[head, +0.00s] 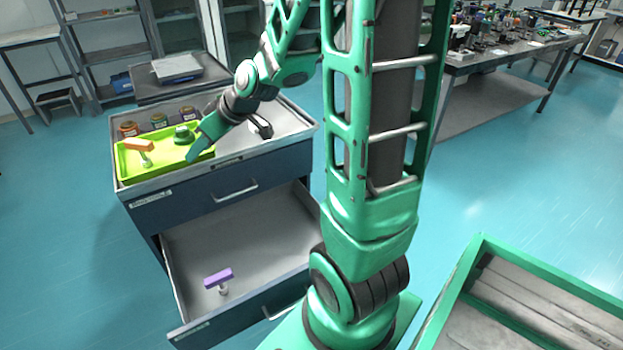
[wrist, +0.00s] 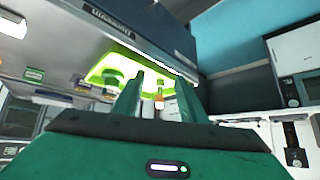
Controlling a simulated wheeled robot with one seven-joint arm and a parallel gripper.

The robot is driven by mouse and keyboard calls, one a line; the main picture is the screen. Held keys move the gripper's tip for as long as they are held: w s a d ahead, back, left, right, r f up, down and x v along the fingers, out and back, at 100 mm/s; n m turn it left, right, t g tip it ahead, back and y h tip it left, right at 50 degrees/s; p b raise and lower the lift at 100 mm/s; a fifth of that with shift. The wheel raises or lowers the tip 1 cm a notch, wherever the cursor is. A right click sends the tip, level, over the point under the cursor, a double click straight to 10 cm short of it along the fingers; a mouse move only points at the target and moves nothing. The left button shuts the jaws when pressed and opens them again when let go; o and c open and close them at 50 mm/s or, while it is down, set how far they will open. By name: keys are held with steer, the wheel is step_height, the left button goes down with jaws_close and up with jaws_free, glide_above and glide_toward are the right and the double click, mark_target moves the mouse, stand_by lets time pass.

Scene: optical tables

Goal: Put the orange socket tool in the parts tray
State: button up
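The orange socket tool (head: 138,145) has an orange crossbar handle and a pale shaft. It is in the lime-green parts tray (head: 122,166), toward its left side, on top of the drawer cabinet. My gripper (head: 196,153) is over the tray's right part, apart from the tool. In the wrist view, my gripper (wrist: 159,76) has its two fingers apart with nothing held. The orange tool (wrist: 159,101) shows beyond, in the gap between them, and the tray (wrist: 122,52) lies past the fingertips. A round green part (head: 183,135) is also in the tray, close to my gripper.
Several small jars (head: 158,121) stand behind the tray. A dark object (head: 261,127) is on the cabinet top at right. The lower drawer (head: 250,240) is pulled out and holds a purple-handled tool (head: 219,279). A crowded table (head: 480,65) is at back right. The floor between is clear.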

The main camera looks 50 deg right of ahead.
steer(key=s+d+m+g+h, duration=0.1)
steer(key=s+d+m+g, duration=0.1)
steer(key=s, duration=0.8)
steer(key=s+d+m+g+h, duration=0.1)
steer(key=s+d+m+g, duration=0.2)
steer(key=s, duration=0.8)
steer(key=s+d+r+m+g+h, duration=0.1)
steer(key=s+d+m+g, duration=0.2)
steer(key=s, duration=0.7)
steer(key=shift+s+m, duration=0.2)
steer(key=shift+m, duration=0.9)
steer(key=shift+w+f, duration=0.25)
steer(key=shift+w, duration=0.3)
